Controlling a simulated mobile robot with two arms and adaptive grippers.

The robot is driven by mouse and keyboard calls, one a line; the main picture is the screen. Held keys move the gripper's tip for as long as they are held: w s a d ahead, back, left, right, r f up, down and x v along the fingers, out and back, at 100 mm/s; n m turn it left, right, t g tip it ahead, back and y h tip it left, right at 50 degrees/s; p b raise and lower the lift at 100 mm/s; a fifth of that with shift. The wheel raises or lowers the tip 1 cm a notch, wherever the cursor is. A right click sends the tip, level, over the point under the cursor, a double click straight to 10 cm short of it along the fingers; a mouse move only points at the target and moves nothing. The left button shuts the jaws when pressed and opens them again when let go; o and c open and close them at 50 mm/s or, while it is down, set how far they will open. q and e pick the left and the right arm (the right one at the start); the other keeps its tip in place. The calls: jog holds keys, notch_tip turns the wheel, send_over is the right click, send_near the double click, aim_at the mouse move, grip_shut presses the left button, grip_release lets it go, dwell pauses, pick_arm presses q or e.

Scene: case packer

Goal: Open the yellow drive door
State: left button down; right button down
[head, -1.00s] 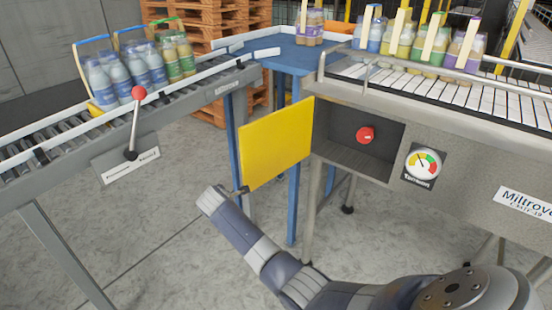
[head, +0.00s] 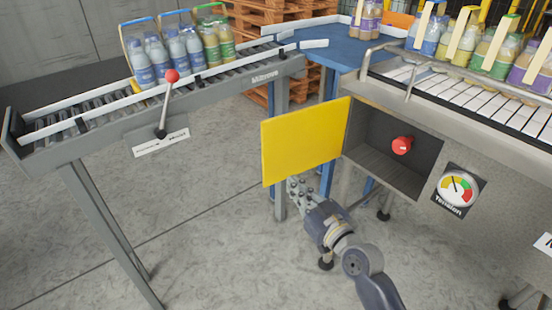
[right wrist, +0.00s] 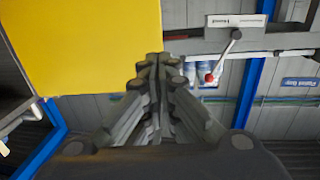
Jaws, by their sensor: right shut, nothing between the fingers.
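The yellow drive door (head: 305,142) stands swung out to the left of the dark compartment (head: 375,165) in the right-hand machine. The compartment is uncovered, and a red knob (head: 402,146) shows inside it. My right gripper (head: 294,184) is shut and empty, at the lower edge of the door near its left part. In the right wrist view the door (right wrist: 80,45) fills the upper left, and the shut fingers (right wrist: 157,62) overlap its lower right corner. I cannot tell whether they touch it. My left gripper is not in view.
A roller conveyor (head: 100,110) with bottle packs and a red-knobbed lever (head: 172,76) stands at left. A tension gauge (head: 458,190) sits right of the compartment. Blue legs and a blue table (head: 340,48) stand behind the door. The floor at lower left is clear.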

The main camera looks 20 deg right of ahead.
aim_at(264, 154)
jog(key=p+x, duration=0.1)
jog(key=x, duration=1.1)
jog(key=shift+a, duration=0.15)
jog(key=shift+w+a, duration=0.1)
jog(key=shift+w, duration=0.5)
jog(key=b+x, duration=0.3)
jog(key=x, duration=0.4)
jog(key=shift+w, duration=0.2)
